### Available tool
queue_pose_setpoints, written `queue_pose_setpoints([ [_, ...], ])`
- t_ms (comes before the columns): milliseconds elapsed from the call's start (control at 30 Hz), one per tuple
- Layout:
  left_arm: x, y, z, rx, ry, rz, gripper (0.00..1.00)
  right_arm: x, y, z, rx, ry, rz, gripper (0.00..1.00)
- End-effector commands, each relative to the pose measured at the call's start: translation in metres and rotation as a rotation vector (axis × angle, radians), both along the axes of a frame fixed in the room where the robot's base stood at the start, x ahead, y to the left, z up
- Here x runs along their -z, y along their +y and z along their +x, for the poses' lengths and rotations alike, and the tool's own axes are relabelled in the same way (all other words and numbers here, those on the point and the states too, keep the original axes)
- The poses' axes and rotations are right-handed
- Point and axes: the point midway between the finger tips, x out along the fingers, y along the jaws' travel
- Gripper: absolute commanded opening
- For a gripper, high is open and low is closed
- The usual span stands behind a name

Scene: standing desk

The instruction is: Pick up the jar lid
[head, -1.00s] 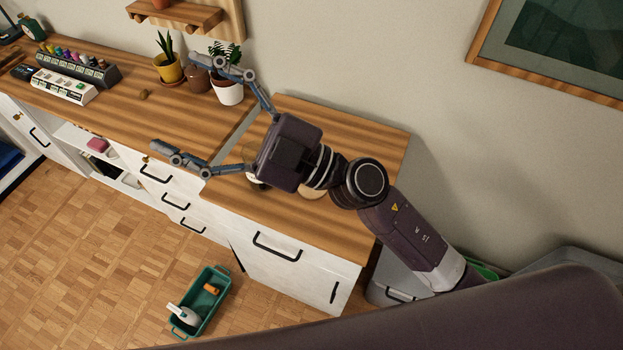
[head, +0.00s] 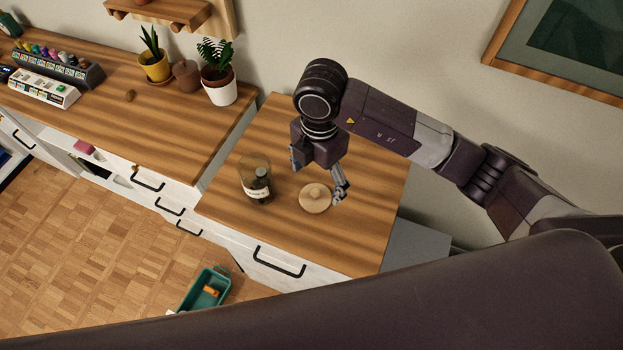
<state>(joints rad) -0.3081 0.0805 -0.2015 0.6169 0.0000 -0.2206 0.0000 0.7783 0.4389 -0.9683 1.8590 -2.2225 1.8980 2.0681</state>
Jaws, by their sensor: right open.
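The jar lid (head: 314,199) is a round, pale wooden disc with a small knob on top. It lies on the wooden desk top (head: 350,240), to the right of a glass jar (head: 256,180) with a white label and dark contents. My right gripper (head: 318,184) points down at the lid with its fingers spread. One finger shows near the lid's right edge and the other up and to the left. Whether a finger touches the lid is unclear. My left gripper is out of view.
A neighbouring wooden counter (head: 110,110) holds a yellow-potted plant (head: 154,66), a brown pot (head: 186,75) and a white-potted plant (head: 219,88). A green tray (head: 205,291) lies on the floor.

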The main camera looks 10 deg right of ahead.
Motion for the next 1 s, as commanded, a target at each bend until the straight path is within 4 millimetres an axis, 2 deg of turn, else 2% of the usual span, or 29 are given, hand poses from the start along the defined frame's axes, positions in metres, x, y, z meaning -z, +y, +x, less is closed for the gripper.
queue_pose_setpoints([
  [200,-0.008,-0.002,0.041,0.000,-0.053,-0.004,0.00,0.017,-0.003,0.000,0.007,0.003,-0.010,0.79],
  [267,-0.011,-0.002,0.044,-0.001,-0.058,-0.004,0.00,0.023,-0.002,0.000,0.006,0.003,-0.009,0.79],
  [367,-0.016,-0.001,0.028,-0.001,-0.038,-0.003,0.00,0.033,-0.001,0.002,0.005,0.003,-0.009,0.79],
  [500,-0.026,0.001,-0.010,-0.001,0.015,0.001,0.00,0.052,0.001,0.004,0.004,0.004,-0.009,0.79],
  [633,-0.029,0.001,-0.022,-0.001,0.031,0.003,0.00,0.070,0.001,0.005,0.004,0.003,-0.007,0.79],
  [733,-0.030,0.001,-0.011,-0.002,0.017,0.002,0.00,0.077,0.001,0.005,0.002,0.000,-0.006,0.79],
  [933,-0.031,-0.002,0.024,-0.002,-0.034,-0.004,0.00,0.078,0.001,0.006,0.002,0.000,-0.006,0.79],
  [1000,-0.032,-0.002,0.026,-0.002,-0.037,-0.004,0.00,0.078,0.001,0.006,0.002,0.000,-0.006,0.72],
])
